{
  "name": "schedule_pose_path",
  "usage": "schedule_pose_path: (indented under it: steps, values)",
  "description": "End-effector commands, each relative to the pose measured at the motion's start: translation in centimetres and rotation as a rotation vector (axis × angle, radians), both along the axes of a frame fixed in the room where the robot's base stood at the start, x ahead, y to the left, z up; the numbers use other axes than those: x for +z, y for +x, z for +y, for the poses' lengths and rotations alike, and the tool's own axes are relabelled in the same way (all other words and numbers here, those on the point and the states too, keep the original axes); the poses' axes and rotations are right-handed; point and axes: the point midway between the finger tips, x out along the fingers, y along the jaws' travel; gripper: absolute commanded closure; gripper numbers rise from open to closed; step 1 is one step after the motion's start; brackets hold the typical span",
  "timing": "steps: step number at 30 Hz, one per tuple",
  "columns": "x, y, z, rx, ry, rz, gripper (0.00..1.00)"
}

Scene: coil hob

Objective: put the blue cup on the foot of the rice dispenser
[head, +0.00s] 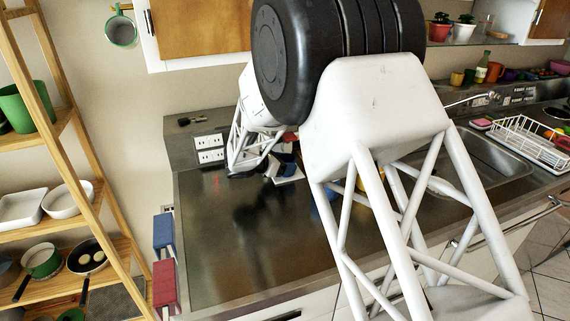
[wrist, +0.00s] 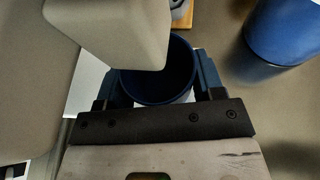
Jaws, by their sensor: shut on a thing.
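In the wrist view, my gripper (wrist: 157,76) is shut on a dark blue cup (wrist: 160,88), with one finger on each side of it. The cup's open mouth faces the camera. A grey-beige body with a blocky spout (wrist: 112,30), which looks like the rice dispenser, overlaps the cup's upper left rim. A white surface (wrist: 86,84), likely its foot, shows beside and partly behind the cup. I cannot tell whether the cup touches it.
Another blue round container (wrist: 284,32) stands to the right in the wrist view. The metal counter (head: 215,245) is clear at the front left in the head view. Wall sockets (head: 208,148) are behind it. A sink (head: 485,160) and white dish rack (head: 528,142) are at right.

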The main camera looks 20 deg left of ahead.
Motion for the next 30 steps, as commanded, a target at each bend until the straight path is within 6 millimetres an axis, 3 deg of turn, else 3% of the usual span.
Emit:
schedule_pose_path:
  steps: [10,11,16,30]
  values:
    - [-0.6,-0.11,-0.11,0.001,-0.004,0.006,0.61]
    - [-0.61,-0.11,-0.11,0.001,-0.004,0.006,0.35]
    - [-0.48,-0.08,-0.08,0.0,-0.003,0.005,0.09]
    - [-0.07,-0.57,0.29,0.0,-0.002,0.003,0.08]
